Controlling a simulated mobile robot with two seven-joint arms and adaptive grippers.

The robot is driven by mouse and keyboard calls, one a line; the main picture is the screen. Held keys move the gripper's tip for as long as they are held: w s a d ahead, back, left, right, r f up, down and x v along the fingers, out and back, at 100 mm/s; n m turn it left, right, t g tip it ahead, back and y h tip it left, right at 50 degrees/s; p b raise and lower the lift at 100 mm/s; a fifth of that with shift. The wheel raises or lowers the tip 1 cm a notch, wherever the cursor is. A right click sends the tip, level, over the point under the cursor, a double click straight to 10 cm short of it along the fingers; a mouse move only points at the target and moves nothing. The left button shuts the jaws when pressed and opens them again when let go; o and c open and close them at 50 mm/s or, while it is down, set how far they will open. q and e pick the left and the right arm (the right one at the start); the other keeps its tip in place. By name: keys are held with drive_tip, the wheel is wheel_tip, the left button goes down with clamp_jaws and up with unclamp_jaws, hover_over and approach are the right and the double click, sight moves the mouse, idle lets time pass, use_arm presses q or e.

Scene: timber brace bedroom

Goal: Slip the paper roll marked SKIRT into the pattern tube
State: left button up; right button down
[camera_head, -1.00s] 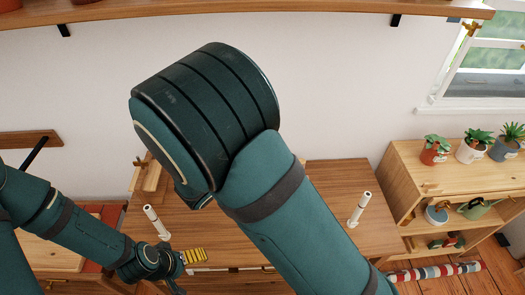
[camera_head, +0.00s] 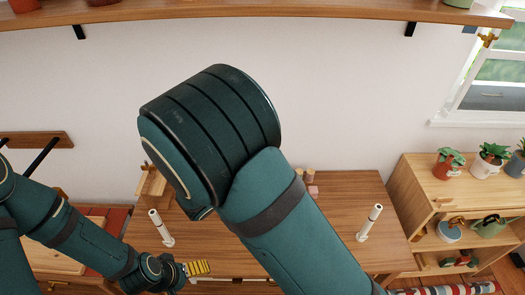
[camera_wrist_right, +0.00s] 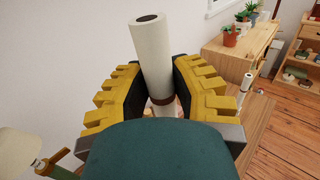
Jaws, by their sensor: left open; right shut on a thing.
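A cream paper roll (camera_wrist_right: 153,60) with a dark opening at its top end and a brown band low down stands nearly upright in the right wrist view. My right gripper (camera_wrist_right: 160,85) is shut on it, with yellow fingers on both sides. No SKIRT mark is readable on it. In the head view my right arm hides this gripper and the roll. My left gripper (camera_head: 197,268) is open and low over the table's front left, with nothing seen in it. I cannot make out the pattern tube for certain.
Small pegs and a pink block (camera_head: 311,189) sit at the back.

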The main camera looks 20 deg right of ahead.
drive_tip(key=shift+f+b, duration=2.95)
drive_tip(key=shift+f, duration=2.15)
drive_tip(key=c, duration=0.8)
unclamp_jaws()
drive_tip(key=shift+v, duration=3.8)
